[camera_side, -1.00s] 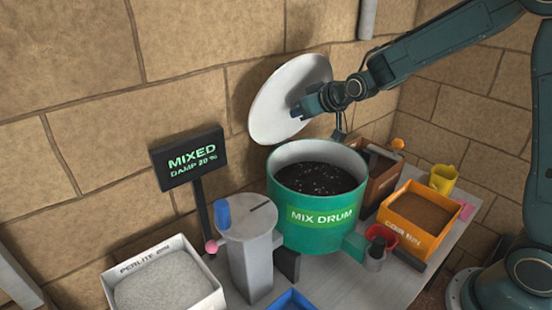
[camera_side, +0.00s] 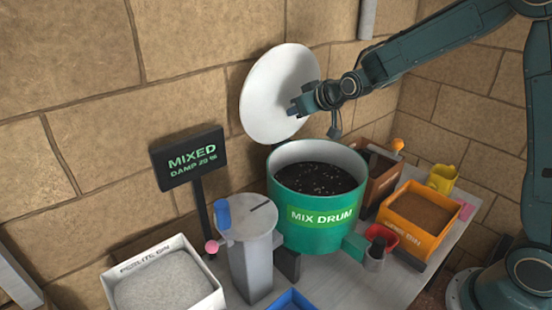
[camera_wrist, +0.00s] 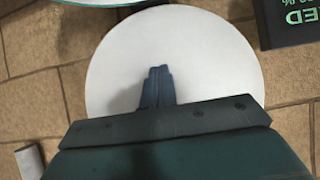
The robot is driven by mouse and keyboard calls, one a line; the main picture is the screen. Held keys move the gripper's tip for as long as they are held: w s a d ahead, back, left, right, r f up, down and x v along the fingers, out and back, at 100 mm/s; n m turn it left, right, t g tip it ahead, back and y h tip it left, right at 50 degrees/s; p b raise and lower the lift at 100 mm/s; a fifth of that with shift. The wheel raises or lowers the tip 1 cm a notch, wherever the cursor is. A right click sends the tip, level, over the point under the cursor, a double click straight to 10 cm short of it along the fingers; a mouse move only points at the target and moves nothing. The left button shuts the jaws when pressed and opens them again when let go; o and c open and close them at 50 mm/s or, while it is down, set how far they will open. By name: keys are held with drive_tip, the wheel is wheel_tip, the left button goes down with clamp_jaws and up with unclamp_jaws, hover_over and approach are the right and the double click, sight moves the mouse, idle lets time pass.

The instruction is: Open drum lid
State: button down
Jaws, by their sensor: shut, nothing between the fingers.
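The green mix drum (camera_side: 318,200) stands upright on the bench with its top open, and dark mix shows inside. Its round white lid (camera_side: 272,90) stands tipped up behind the drum, near upright against the stone wall side. My gripper (camera_side: 294,110) is shut with its fingertips at the lid's inner face; whether they touch it I cannot tell. In the wrist view the shut fingers (camera_wrist: 158,72) lie over the middle of the white lid (camera_wrist: 200,60), with nothing between them. The lid's hinge is hidden.
The perlite bin (camera_side: 165,285) is front left.

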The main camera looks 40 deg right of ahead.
drive_tip(key=shift+s, duration=2.25)
drive_tip(key=shift+s+r, duration=0.1)
drive_tip(key=v, duration=1.3)
drive_tip(key=shift+s+r, duration=0.15)
drive_tip(key=shift+s, duration=0.1)
drive_tip(key=shift+s, duration=0.1)
drive_tip(key=s+a+f+g, duration=0.2)
drive_tip(key=s+g, duration=0.3)
drive_tip(key=s, duration=1.6)
drive_tip(key=shift+s+f+g, duration=0.2)
drive_tip(key=shift+f+g, duration=0.05)
drive_tip(key=shift+g, duration=0.05)
